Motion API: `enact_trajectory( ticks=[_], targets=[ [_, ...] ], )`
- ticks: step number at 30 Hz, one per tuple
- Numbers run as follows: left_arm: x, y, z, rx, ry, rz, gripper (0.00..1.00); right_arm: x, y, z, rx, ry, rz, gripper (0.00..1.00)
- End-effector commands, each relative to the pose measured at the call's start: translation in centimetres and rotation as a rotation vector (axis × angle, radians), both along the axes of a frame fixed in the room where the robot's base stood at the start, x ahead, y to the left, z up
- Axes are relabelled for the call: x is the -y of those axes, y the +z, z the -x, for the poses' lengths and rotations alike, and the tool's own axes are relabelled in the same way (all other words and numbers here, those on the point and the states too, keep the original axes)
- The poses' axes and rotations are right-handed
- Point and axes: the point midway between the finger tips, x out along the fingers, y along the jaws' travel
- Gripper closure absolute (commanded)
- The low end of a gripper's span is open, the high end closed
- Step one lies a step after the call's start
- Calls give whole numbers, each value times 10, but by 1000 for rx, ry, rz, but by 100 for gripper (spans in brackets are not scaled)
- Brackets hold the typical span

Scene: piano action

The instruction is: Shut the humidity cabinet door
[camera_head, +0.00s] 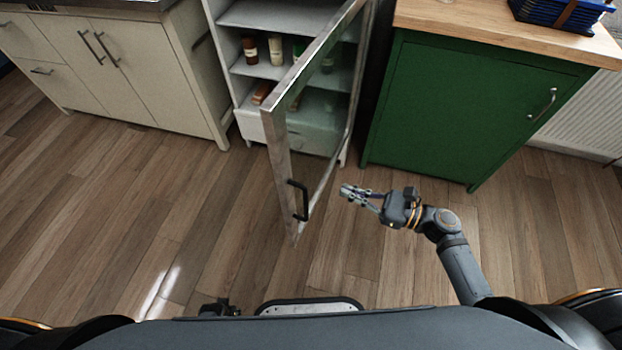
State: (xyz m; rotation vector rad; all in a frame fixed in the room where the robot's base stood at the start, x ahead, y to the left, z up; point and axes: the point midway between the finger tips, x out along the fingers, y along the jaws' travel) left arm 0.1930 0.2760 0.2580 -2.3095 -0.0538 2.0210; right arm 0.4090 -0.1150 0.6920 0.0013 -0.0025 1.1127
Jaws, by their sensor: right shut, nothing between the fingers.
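The humidity cabinet (239,98) stands at the top centre, white inside, with its glass door (279,150) swung wide open toward me.
Bottles (276,50) and small items stand on the cabinet shelves. A cream cupboard (120,70) is on the left. A green cabinet (465,110) with a wooden top (480,25) is on the right, holding a blue crate (560,14). The wooden floor around the door is clear.

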Motion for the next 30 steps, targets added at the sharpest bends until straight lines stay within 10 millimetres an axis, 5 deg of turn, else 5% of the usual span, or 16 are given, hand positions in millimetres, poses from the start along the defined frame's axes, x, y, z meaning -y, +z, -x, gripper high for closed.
enact_trajectory(
  ticks=[9, 15, 30],
  targets=[
    [0, 1, -4, 1, 0, 0, 60, -63, 1, -32, 1, -3, -4, 100],
    [0, 1, -5, 1, 0, 0, 60, -87, 0, -44, 0, -2, -1, 100],
    [0, 1, -5, 0, 0, 0, 60, -95, -1, -47, -1, -2, 2, 100]
  ],
)
